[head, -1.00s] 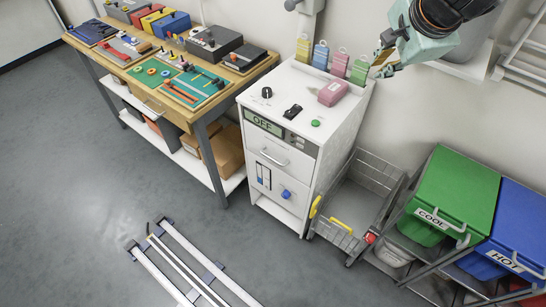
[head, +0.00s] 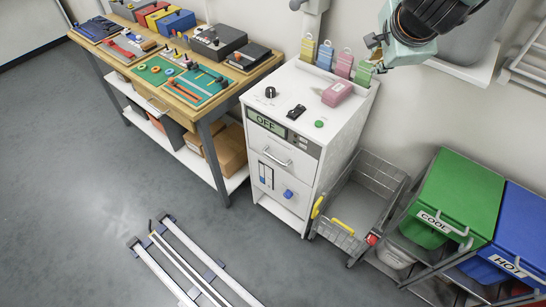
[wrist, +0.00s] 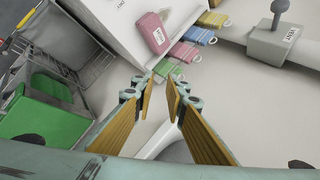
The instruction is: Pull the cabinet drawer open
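The white cabinet (head: 335,130) stands against the wall in the middle of the head view. Its drawer front (head: 283,148) sits below the OFF display and looks shut, with a pale bar handle (head: 276,158) across it. My gripper (head: 373,46) is high at the upper right, above and behind the cabinet top, well away from the handle. In the wrist view my gripper (wrist: 160,86) shows two tan-padded fingers with a gap between them and nothing held. The cabinet top (wrist: 118,22) shows there too, but the drawer front does not.
Colored tags (head: 341,65) line the cabinet's back edge; a pink block (head: 336,93) and knobs sit on top. A wire cart (head: 360,200) stands close at the right, beside green (head: 458,190) and blue (head: 520,225) bins. A workbench (head: 215,115) is left. Floor in front is partly clear, with rails (head: 190,262).

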